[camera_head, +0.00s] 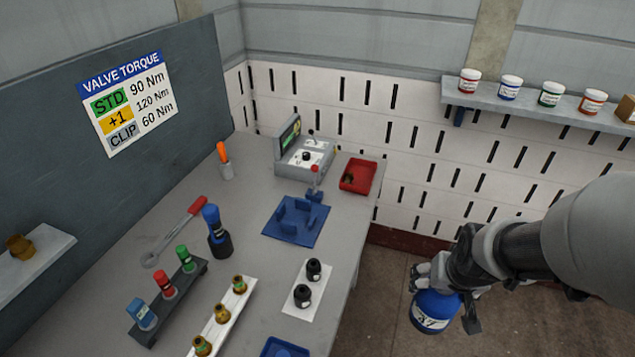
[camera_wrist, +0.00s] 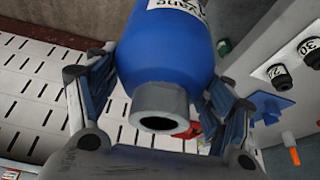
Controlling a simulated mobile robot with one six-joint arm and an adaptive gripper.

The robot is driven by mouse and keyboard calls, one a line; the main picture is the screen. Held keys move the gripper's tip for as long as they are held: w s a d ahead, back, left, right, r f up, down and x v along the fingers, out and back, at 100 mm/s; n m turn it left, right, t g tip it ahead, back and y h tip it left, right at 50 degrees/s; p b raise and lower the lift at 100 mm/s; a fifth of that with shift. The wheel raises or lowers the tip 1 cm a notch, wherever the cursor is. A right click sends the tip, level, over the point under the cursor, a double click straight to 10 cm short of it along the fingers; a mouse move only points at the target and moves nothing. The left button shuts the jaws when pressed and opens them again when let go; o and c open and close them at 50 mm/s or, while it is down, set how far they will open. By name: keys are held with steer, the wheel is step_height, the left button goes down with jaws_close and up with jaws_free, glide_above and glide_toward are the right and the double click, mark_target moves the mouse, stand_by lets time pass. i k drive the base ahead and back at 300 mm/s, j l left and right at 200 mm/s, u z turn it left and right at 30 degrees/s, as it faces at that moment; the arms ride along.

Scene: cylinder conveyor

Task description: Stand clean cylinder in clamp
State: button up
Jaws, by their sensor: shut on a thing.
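A blue cylinder (camera_head: 427,314) with a white label is held beyond the right edge of the bench, over the floor. My gripper (camera_head: 446,296) is shut on it near its neck end. In the wrist view the blue cylinder (camera_wrist: 178,50) sits between both fingers, its grey open neck (camera_wrist: 160,108) facing the camera. Its far end is cut off there. The clamp (camera_head: 295,222), a blue square plate with raised jaws, lies on the bench, apart from the cylinder. It looks empty. A blue part, likely the clamp (camera_wrist: 269,106), shows at the right in the wrist view.
On the bench (camera_head: 190,225) are a red tray (camera_head: 358,176), a test box (camera_head: 303,155), a white plate with two black fittings (camera_head: 302,290), a blue-topped tool (camera_head: 216,232) and a wrench (camera_head: 174,232). A shelf of jars (camera_head: 540,103) hangs on the wall. Floor lies between bench and gripper.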

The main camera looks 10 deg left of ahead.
mark_target(296, 220)
steer(key=i+l+u, duration=0.1)
steer(key=i, duration=1)
steer(key=u, duration=1.3)
steer(key=i+l, duration=0.05)
